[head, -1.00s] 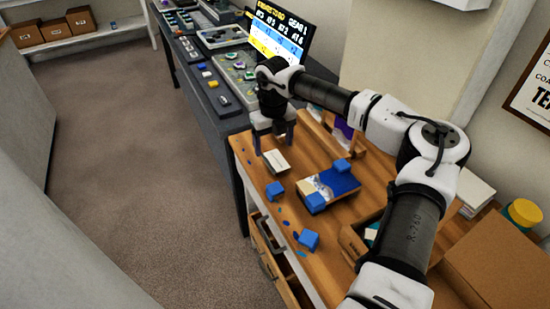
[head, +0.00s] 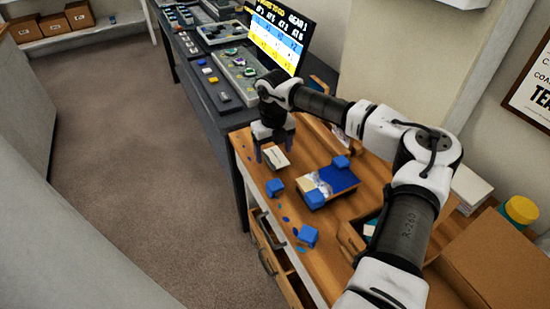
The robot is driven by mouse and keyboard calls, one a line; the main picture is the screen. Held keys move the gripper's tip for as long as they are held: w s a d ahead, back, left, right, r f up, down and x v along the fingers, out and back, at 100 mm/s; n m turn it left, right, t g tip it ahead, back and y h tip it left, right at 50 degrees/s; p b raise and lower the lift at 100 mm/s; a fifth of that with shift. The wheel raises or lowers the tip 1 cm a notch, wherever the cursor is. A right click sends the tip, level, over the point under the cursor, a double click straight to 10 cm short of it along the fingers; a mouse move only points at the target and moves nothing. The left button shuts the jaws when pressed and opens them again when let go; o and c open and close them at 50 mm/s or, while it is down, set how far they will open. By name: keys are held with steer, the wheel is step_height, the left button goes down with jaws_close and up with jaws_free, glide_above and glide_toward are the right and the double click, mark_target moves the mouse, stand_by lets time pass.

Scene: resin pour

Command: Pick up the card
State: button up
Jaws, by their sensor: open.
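A small white card (head: 278,161) lies on the wooden table near its far left edge, in the head view. My gripper (head: 274,150) points down over the card, its two dark fingers apart. One finger shows at the card's left side and the other at its right, behind it. The gripper is open and seems to hold nothing. I cannot tell whether the fingers touch the card or how high their tips are above the table.
A blue-and-tan board (head: 338,180) with blue blocks at its corners lies right of the card. Loose blue blocks (head: 275,187) and small blue chips sit along the table's (head: 277,247) front edge. An open drawer (head: 268,262) juts out below. A dark bench with a screen (head: 277,38) stands behind.

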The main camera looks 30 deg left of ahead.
steer(key=shift+f, duration=0.1)
steer(key=c, duration=0.8)
